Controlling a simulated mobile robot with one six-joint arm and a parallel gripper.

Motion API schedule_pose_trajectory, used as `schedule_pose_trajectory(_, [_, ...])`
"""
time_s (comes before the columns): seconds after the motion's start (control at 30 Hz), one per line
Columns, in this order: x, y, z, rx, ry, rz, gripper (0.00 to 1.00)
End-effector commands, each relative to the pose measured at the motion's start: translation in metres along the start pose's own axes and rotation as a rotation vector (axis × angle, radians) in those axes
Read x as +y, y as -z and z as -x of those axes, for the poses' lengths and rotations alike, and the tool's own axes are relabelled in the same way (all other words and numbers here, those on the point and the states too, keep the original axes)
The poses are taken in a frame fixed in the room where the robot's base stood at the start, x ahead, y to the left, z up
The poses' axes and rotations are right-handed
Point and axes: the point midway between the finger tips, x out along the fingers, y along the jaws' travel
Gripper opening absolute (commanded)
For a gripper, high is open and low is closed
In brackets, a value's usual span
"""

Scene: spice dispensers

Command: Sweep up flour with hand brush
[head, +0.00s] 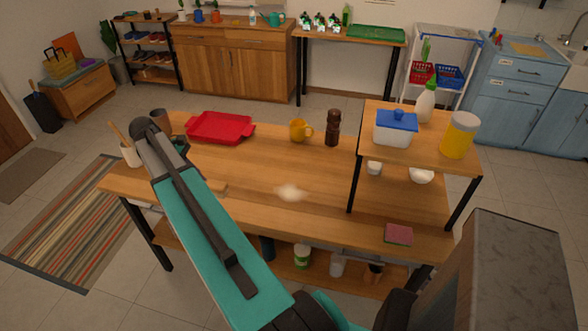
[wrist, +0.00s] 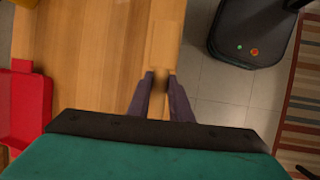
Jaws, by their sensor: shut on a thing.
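A small pale heap of flour (head: 290,192) lies on the wooden table (head: 250,170), near its front middle. My gripper (wrist: 160,76) shows in the wrist view, its two dark fingers shut on a narrow light-wood piece. This looks like the handle of the hand brush (wrist: 166,45), over the table's edge. Its bristles cannot be made out. In the head view my arm covers the gripper, left of the flour and apart from it.
A red tray (head: 220,128), yellow mug (head: 300,131) and dark pepper mill (head: 333,128) stand toward the back. A raised shelf (head: 385,148) with containers is on the right. A pink-green sponge (head: 399,233) lies at the front right. Table around the flour is clear.

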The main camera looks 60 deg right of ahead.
Motion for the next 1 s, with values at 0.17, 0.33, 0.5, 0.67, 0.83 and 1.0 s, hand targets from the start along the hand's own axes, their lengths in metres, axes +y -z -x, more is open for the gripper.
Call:
schedule_pose_trajectory(0.17, [0.037,-0.039,-0.027,-0.013,0.022,-0.054,0.0])
schedule_pose_trajectory(0.33, [0.066,-0.076,-0.053,-0.024,0.041,-0.102,0.0])
schedule_pose_trajectory(0.5, [0.091,-0.116,-0.08,-0.034,0.061,-0.147,0.0])
schedule_pose_trajectory(0.67, [0.111,-0.155,-0.104,-0.044,0.079,-0.192,0.0])
schedule_pose_trajectory(0.83, [0.127,-0.198,-0.13,-0.054,0.098,-0.237,0.0])
schedule_pose_trajectory(1.0, [0.138,-0.234,-0.151,-0.062,0.114,-0.273,0.0])
